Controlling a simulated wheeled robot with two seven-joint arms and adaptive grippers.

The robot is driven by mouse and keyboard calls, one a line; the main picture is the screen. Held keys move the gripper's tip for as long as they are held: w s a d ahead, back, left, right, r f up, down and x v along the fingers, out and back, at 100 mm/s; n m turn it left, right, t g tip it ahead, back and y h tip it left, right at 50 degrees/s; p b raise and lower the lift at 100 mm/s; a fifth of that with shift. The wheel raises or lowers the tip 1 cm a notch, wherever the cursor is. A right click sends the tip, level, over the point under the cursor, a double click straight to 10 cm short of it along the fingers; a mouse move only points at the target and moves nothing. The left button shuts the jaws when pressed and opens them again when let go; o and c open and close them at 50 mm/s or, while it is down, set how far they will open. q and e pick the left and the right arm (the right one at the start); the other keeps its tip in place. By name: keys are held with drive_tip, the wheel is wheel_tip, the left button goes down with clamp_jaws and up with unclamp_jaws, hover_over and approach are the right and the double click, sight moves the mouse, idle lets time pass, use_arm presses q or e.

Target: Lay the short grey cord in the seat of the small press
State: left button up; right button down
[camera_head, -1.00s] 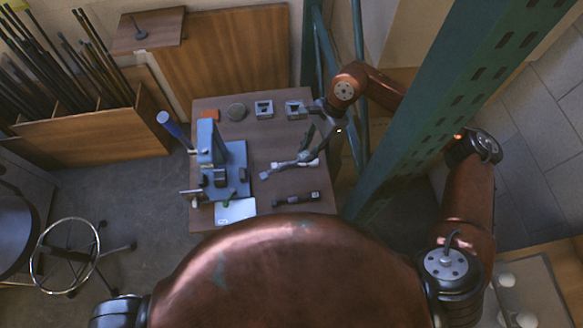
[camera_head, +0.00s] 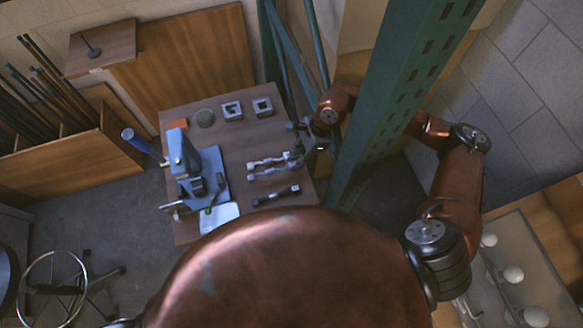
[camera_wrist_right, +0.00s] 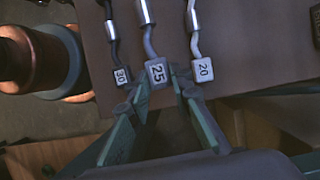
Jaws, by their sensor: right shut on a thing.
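The grey cord (camera_head: 265,175), tagged 25, is between a lighter cord and a darker one on the table. In the right wrist view its grey tag block (camera_wrist_right: 157,73) sits between the fingertips of my right gripper (camera_wrist_right: 158,88), which is shut on it. The block looks nearer the camera than its neighbours; I cannot tell how far it is off the table. In the head view the right gripper (camera_head: 298,155) is at the cords' right ends. The blue small press (camera_head: 182,155) stands at the table's left side; its seat is hard to make out. My left gripper is out of view.
The light cord (camera_wrist_right: 203,70), tagged 20, and dark cord (camera_wrist_right: 121,76), tagged 30, lie close on either side. Two square metal blocks (camera_head: 232,110) (camera_head: 262,106) and a round disc (camera_head: 204,118) are at the table's back. A green upright (camera_head: 385,100) stands right of the table.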

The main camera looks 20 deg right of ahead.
sight(291, 173)
wheel_tip(291, 173, down, 5)
drive_tip(key=shift+f, duration=0.1)
idle(0.3)
drive_tip(key=shift+f, duration=0.15)
drive_tip(key=c, duration=2.2)
unclamp_jaws()
drive_tip(key=shift+f+b, duration=0.1)
drive_tip(key=shift+b, duration=0.2)
drive_tip(key=o, duration=0.5)
drive_tip(key=shift+c, duration=0.2)
